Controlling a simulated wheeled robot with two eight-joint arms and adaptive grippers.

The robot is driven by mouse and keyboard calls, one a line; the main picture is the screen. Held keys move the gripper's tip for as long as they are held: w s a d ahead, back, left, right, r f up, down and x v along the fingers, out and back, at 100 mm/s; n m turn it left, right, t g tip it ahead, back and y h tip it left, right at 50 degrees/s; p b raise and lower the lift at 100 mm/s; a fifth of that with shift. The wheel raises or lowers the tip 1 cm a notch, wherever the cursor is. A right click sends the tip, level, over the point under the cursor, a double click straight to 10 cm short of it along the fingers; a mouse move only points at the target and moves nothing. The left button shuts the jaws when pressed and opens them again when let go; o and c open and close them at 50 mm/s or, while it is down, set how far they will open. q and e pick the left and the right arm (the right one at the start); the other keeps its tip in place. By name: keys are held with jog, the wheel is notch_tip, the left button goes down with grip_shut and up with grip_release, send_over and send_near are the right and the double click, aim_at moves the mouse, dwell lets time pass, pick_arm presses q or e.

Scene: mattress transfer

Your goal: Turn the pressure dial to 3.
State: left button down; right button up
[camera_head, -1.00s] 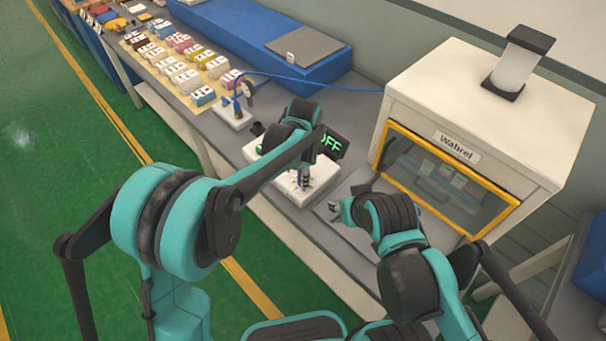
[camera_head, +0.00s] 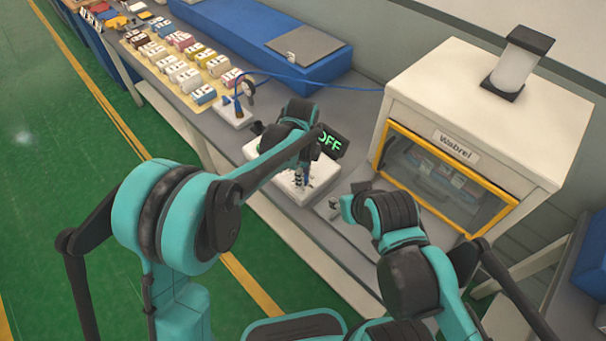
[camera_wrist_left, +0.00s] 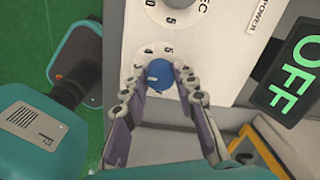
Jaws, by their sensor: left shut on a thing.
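The pressure dial appears to be the round blue knob (camera_wrist_left: 159,74) on a white control panel (camera_wrist_left: 215,70) in the left wrist view. Digits 4 and 5 show beside its upper edge; its pointer setting is too small to read. My left gripper (camera_wrist_left: 160,88) is shut on the knob, with one finger on each side. In the head view my left gripper (camera_head: 301,180) is over the white panel (camera_head: 322,173), and it and the arm hide the knob. My right gripper (camera_head: 334,205) hangs to the right of the panel, apart from it; its jaws are too small to read.
A display reading OFF in green (camera_head: 330,143) stands behind the panel and also shows in the left wrist view (camera_wrist_left: 291,75). A white Wabrel cabinet (camera_head: 430,95) with a yellow-framed window is at the right. Several small blocks (camera_head: 184,76) lie farther left along the bench.

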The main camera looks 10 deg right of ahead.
dwell(0.4)
pick_arm(q)
jog(key=c, duration=1.2)
grip_release()
jog(key=r, duration=1.2)
jog(key=shift+s+a, duration=0.1)
jog(key=shift+s, duration=0.1)
jog(key=s+a+r+n+t, duration=0.2)
jog(key=s+a+n, duration=0.3)
jog(key=a+n, duration=0.45)
jog(key=s+a+r+n+t, duration=0.15)
jog(key=s+a+n, duration=0.4)
jog(key=a, duration=0.65)
jog(key=s+a+f+n+t, duration=0.1)
jog(key=s+a+n, duration=0.1)
jog(key=n, duration=0.1)
jog(key=s+a+f+n+t, duration=0.1)
jog(key=s+a+f+n, duration=0.1)
jog(key=n, duration=0.1)
jog(key=s+a+f+n+t, duration=0.1)
jog(key=s+a+f+n, duration=0.1)
jog(key=a+n, duration=0.1)
